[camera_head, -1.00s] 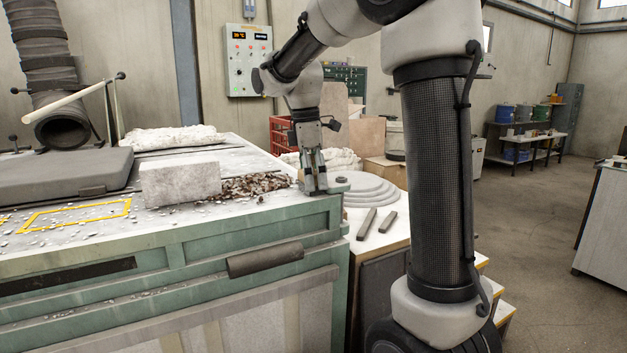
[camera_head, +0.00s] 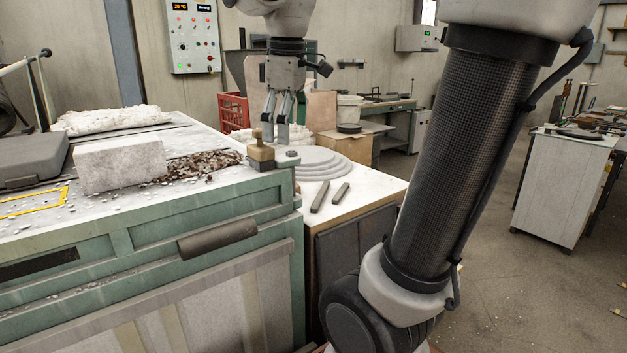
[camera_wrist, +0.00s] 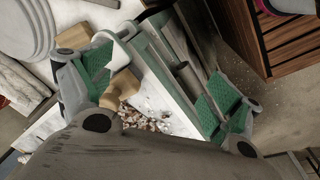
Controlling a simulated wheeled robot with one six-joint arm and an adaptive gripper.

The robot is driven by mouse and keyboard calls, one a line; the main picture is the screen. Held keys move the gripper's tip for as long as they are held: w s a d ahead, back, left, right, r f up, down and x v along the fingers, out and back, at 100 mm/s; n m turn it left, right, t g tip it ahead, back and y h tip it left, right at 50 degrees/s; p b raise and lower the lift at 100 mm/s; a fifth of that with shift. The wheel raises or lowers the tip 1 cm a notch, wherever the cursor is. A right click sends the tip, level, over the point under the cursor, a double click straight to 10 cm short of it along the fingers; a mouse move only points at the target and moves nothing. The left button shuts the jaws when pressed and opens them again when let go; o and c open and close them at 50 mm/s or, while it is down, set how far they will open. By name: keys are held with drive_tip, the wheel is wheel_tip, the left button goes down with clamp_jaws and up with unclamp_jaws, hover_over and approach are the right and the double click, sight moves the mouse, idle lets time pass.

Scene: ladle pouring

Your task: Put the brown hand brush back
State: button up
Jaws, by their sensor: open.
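The brown hand brush (camera_head: 262,157) stands as a small tan block with a short upright piece at the right front corner of the green cabinet's top. It also shows in the wrist view as tan wood (camera_wrist: 120,88), partly hidden behind one finger. My gripper (camera_head: 277,132) is open and empty, pointing down just above and behind the brush in the head view. In the wrist view its green-padded fingers (camera_wrist: 158,88) are spread wide. Whether a finger touches the brush I cannot tell.
The green cabinet (camera_head: 210,209) carries a pale block (camera_head: 119,164) and brown-and-white debris (camera_head: 203,164). Round grey plates (camera_head: 322,163) and two dark bars (camera_head: 330,197) lie on the lower bench to the right. A red crate (camera_head: 233,111) stands behind.

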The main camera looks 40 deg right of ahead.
drive_tip(key=s+f+m+t, duration=0.2)
drive_tip(key=s+f+m, duration=0.5)
drive_tip(key=s+f, duration=0.3)
drive_tip(key=shift+s+d+f+m+t+y, duration=0.15)
drive_tip(key=shift+s+f+m+t+y, duration=0.2)
drive_tip(key=shift+s, duration=0.85)
